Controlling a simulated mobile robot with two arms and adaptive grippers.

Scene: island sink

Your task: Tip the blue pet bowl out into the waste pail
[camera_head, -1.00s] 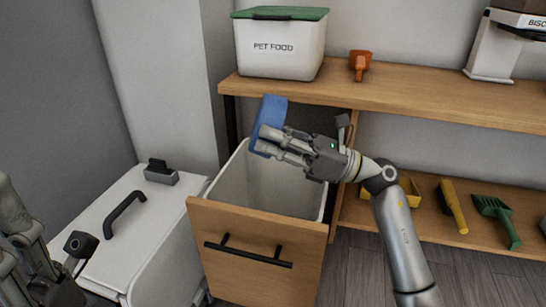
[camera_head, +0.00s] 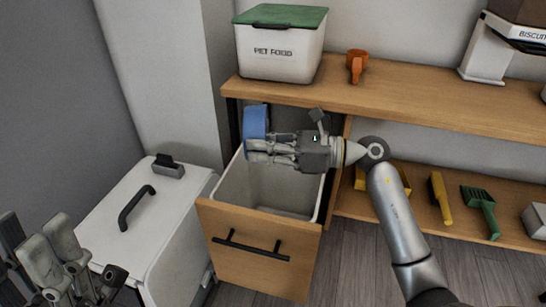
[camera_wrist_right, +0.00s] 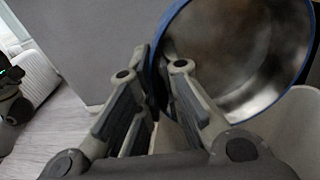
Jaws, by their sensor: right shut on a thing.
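The blue pet bowl (camera_head: 257,121) is held on its side at the back left of the waste pail's opening, above the rim. My right gripper (camera_head: 255,151) is shut on the bowl's rim. In the right wrist view the fingers (camera_wrist_right: 160,95) pinch the blue edge, and the bowl's metal inside (camera_wrist_right: 240,45) shows with a brownish tint; I see no loose food in it. The white waste pail (camera_head: 275,190) sits in a pulled-out wooden-front drawer (camera_head: 255,245); its floor is partly hidden. My left gripper (camera_head: 55,255) is at the lower left, open and empty.
A pet food box (camera_head: 280,45) and an orange scoop (camera_head: 356,65) stand on the wooden shelf just behind. A white lidded bin (camera_head: 150,215) stands left of the drawer. Yellow and green tools (camera_head: 480,208) lie on the lower shelf at right.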

